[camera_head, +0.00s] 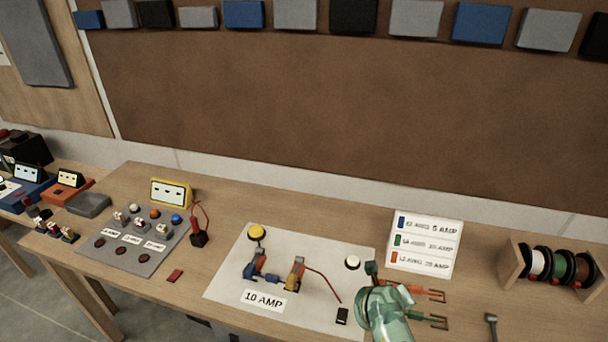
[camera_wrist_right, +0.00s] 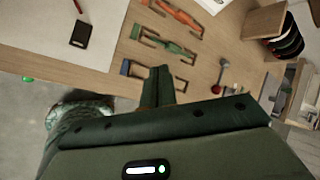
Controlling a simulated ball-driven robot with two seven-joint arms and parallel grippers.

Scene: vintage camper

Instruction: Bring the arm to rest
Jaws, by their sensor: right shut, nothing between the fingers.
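My right arm (camera_head: 385,312), pale green, comes up from the bottom edge of the head view, over the right end of the white board. In the right wrist view my right gripper (camera_wrist_right: 158,82) has its two dark fingers together, with nothing between them. It is above the bench near its front edge, by the blue-ended wire piece (camera_wrist_right: 155,75). Where its fingertips are in the head view I cannot tell. My left gripper is not in view.
A white board (camera_head: 230,285) with a 10 AMP label lies left of my arm. Orange (camera_head: 425,293) and green (camera_head: 430,318) wire pieces lie to its right. An amp chart (camera_head: 425,240) stands behind, and a spool rack (camera_head: 555,265) is at right.

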